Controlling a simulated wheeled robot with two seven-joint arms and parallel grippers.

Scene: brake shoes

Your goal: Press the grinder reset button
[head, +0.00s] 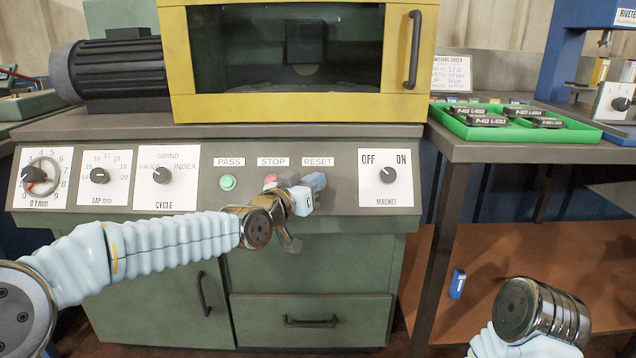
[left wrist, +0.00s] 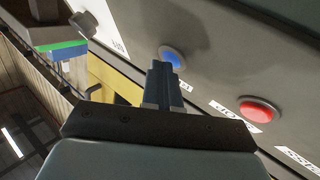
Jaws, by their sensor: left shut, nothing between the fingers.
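The grinder's control panel (head: 240,190) has labels PASS, STOP and RESET in a row. The reset button is hidden in the head view behind my left gripper (head: 316,182), which is at the panel just below the RESET label (head: 318,161). In the left wrist view the blue button (left wrist: 173,56) shows just beyond the tips of my left gripper (left wrist: 162,70). The fingers are shut and empty; I cannot tell whether they touch the button. The red stop button (left wrist: 260,110) lies beside it, and also shows partly in the head view (head: 270,180).
The green pass button (head: 228,182) and dials, including the magnet dial (head: 387,174), flank the spot. A yellow-framed window (head: 300,104) is above. A green tray (head: 515,122) with dark parts stands on the table at right. My right arm shows at the lower right, its gripper out of frame.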

